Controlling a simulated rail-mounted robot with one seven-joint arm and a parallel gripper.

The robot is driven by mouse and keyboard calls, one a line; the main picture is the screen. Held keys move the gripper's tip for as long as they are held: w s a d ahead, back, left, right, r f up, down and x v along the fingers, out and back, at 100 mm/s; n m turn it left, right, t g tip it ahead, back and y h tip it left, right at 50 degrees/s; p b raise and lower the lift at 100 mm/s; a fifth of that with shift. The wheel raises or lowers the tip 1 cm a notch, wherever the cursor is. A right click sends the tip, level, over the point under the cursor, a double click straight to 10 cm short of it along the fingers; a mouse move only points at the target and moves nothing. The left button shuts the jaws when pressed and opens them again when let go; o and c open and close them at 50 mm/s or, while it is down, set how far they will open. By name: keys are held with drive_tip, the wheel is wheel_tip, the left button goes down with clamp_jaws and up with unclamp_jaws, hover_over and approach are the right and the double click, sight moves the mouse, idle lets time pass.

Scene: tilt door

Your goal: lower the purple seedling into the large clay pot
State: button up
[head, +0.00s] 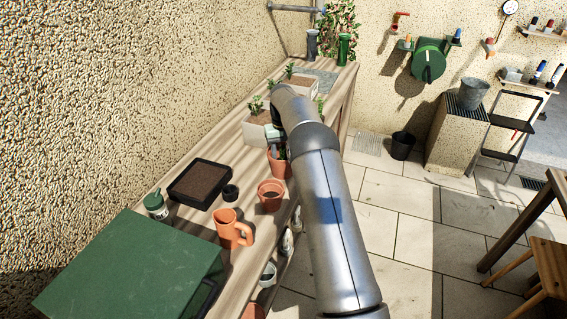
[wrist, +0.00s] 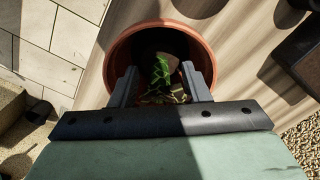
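The large clay pot (head: 279,165) stands near the bench's front edge, under my gripper. In the wrist view I look down into the pot (wrist: 206,52), whose inside is mostly dark. The seedling (wrist: 160,72) shows green leaves over a brownish, shaded base, within the pot's outline; I see no purple on it. My gripper (wrist: 160,80) points into the pot mouth, its two fingers apart on either side of the seedling. Whether the fingers touch it is unclear. In the head view my arm partly covers the pot and gripper.
A smaller clay pot (head: 270,196), a clay mug (head: 232,229), a black soil tray (head: 200,183) and a green box (head: 135,272) stand nearer on the bench. A pale planter (head: 255,128) stands just behind the large pot. Tiled floor (head: 400,230) lies to the right.

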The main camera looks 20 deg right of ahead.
wheel_tip(320, 180, up, 17)
drive_tip(key=p, duration=0.2)
drive_tip(key=s+a+r, duration=0.3)
drive_tip(key=s+r, duration=0.4)
drive_tip(key=s, duration=0.1)
drive_tip(key=s+a+r, duration=0.2)
drive_tip(key=s, duration=1.1)
drive_tip(key=s+a+f, duration=0.1)
drive_tip(key=s+f, duration=0.2)
drive_tip(key=s, duration=0.6)
drive_tip(key=s+f, duration=0.4)
drive_tip(key=s, duration=0.5)
drive_tip(key=s+a+f+t, duration=0.1)
drive_tip(key=s+f, duration=0.3)
drive_tip(key=s, duration=0.5)
drive_tip(key=shift+a+f, duration=0.25)
drive_tip(key=shift+a, duration=0.1)
drive_tip(key=shift+s, duration=0.1)
